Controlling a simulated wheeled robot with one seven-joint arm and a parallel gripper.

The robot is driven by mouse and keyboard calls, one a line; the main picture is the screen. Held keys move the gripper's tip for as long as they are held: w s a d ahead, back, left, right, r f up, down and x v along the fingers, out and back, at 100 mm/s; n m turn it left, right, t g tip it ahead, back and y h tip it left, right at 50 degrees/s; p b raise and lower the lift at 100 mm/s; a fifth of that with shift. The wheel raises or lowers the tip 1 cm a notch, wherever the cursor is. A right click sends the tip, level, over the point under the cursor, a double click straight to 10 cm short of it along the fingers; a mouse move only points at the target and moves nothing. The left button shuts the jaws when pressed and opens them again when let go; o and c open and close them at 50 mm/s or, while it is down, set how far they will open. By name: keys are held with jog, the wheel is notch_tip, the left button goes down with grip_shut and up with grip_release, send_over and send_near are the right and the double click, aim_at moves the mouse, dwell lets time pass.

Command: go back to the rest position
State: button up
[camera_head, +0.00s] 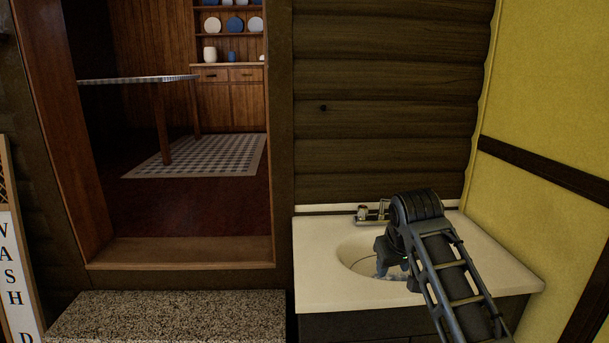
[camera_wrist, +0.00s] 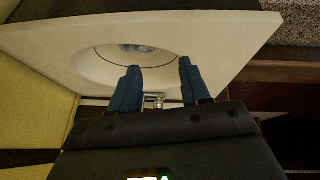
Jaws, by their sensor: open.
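My gripper (camera_wrist: 157,82) is open, with its two fingers apart and nothing between them in the wrist view. In the head view my arm reaches in from the lower right, and my gripper (camera_head: 392,272) points down over the sink basin. The cream sink counter (camera_head: 325,285) stands against the log wall; it also shows in the wrist view (camera_wrist: 220,45). The oval basin (camera_head: 352,251) is partly hidden behind my arm. Something greyish lies at the bottom of the basin (camera_wrist: 135,48), too small to identify.
A metal faucet (camera_head: 372,212) stands at the back of the sink, close to my arm. A yellow wall (camera_head: 545,110) is close on the right. A sign (camera_head: 12,265) stands at the far left.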

jog(key=s+a+f+t, duration=0.1)
jog(key=s+a+f, duration=0.1)
jog(key=s+f, duration=0.55)
jog(key=s+f+t+y, duration=0.1)
jog(key=s+f, duration=0.3)
jog(key=s, duration=0.4)
jog(key=s+f+m+t, duration=0.1)
jog(key=s+f, duration=0.3)
jog(key=s, duration=0.3)
jog(key=s+f+t+y, duration=0.1)
jog(key=s+f, duration=0.3)
jog(key=s, duration=0.4)
jog(key=s+d+r+m+t, duration=0.15)
jog(key=s+r, duration=0.25)
jog(key=s, duration=0.5)
jog(key=s+r+n+t, duration=0.1)
jog(key=s+r+t, duration=0.15)
jog(key=s, duration=0.65)
jog(key=s+d+r+t+h, duration=0.1)
jog(key=s+d+r, duration=0.1)
jog(key=s+r, duration=0.8)
notch_tip(320, 180, up, 4)
jog(key=shift+d+r, duration=0.15)
jog(key=shift+d, duration=0.05)
